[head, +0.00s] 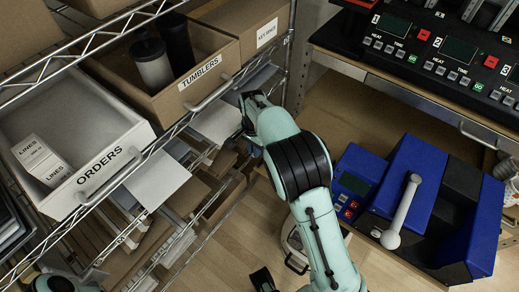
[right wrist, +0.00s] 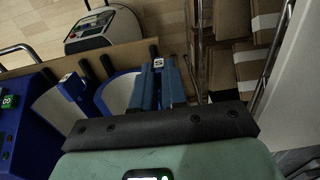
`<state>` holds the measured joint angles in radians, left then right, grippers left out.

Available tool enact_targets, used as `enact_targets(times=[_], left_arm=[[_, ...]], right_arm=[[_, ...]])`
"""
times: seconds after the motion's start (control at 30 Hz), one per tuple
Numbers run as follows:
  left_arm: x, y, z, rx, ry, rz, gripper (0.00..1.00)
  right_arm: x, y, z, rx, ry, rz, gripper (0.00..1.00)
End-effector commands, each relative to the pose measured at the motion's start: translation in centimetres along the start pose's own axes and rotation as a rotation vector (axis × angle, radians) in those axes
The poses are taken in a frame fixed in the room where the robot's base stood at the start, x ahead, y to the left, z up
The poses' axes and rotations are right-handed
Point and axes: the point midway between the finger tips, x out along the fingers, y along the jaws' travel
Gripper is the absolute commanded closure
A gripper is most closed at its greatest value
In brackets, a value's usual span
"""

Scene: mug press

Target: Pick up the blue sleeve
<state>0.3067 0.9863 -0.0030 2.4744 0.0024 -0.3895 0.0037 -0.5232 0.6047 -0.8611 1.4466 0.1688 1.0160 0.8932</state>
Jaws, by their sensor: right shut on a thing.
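My right gripper (right wrist: 160,72) shows in the right wrist view, beyond its dark palm bar. It is shut on a blue piece that I take to be the blue sleeve (right wrist: 148,90), with a small pale label near its far end. Much of the piece and the exact grip are hard to make out.
The wire rack at left holds an ORDERS bin (head: 70,205) and a TUMBLERS box (head: 180,100). A blue press (head: 410,170) with a white handle stands on the wooden shelf at right. A pale device (right wrist: 103,25) stands lower down. Cardboard boxes (right wrist: 228,68) line the wrist view's right.

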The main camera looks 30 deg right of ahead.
Motion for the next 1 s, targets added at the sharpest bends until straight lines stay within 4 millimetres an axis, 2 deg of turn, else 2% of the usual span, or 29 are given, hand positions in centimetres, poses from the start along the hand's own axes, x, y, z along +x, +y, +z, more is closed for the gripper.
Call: enact_targets(times=[0.17, 0.5, 0.7, 0.83, 1.0], left_arm=[[-0.5, 0.1, 0.2, -0.001, -0.005, -0.001, 0.57], [-2.1, 0.7, 0.1, 0.001, -0.001, 0.000, 0.57], [-3.1, 1.1, 0.1, 0.002, 0.003, 0.001, 0.57], [-3.5, 1.2, 0.0, 0.003, 0.004, 0.002, 0.57], [-3.6, 1.3, 0.0, 0.003, 0.005, 0.002, 0.57]], right_arm=[[-3.0, -0.1, -0.1, 0.000, 0.003, -0.007, 1.00], [-12.2, -0.1, -0.1, -0.001, 0.004, -0.009, 1.00], [-16.7, -0.1, -0.1, 0.000, 0.003, -0.006, 1.00], [-18.4, -0.1, 0.0, 0.000, 0.003, -0.004, 1.00], [-19.3, 0.0, 0.0, 0.000, 0.003, -0.002, 1.00]])
